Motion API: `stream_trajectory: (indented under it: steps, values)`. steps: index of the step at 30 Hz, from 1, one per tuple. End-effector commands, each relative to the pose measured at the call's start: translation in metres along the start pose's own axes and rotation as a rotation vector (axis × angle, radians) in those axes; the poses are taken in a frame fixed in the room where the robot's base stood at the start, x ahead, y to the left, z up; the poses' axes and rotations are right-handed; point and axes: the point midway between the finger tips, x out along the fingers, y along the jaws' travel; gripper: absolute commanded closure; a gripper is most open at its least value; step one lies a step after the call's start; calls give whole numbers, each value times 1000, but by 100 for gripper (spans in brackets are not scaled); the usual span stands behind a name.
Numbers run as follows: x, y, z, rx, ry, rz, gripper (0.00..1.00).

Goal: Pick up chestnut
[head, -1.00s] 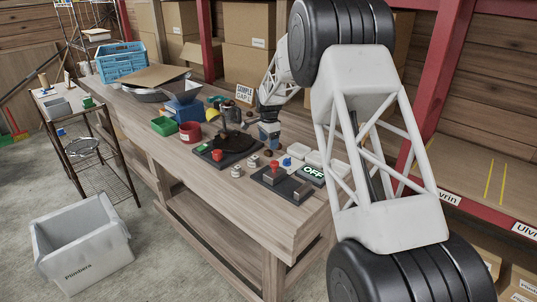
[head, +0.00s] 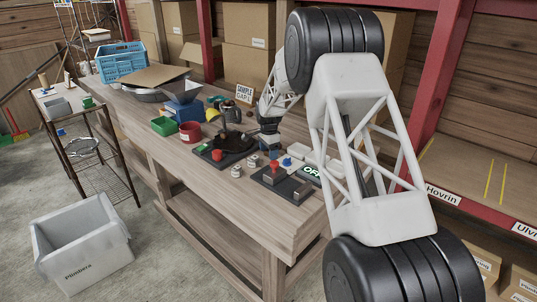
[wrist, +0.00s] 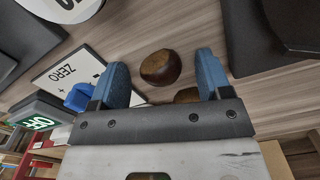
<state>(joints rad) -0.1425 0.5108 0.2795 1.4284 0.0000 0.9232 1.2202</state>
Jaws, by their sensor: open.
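A brown, glossy chestnut (wrist: 160,68) lies on the wooden table in the wrist view, in the gap between the fingertips. My gripper (wrist: 162,61) is open, with one blue finger on each side of the chestnut and a visible space on both sides. I cannot tell how high the fingertips are above the table. A second chestnut (wrist: 187,95) shows partly behind the gripper's dark bar, near the right finger. In the head view my gripper (head: 271,147) is low over the bench, and the chestnut there is hidden by it.
A card marked ZERO (wrist: 67,72), a blue knob (wrist: 79,97) and a green OFF display (wrist: 40,122) are left of the fingers. A dark plate (wrist: 255,40) is close on the right. In the head view, a red cup (head: 190,132) and green bin (head: 164,126) stand further left.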

Motion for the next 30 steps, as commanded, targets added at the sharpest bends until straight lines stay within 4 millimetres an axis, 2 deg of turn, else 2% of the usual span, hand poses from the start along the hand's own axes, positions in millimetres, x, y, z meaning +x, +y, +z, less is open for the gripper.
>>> stream_trajectory:
  steps: [13, 23, 24, 30]
  values:
    - [0, 0, 0, 0, 0, 0, 29]
    - [0, 0, 0, 0, 0, 0, 78]
    - [0, 0, 0, 0, 0, 0, 80]
    - [0, 0, 0, 0, 0, 0, 81]
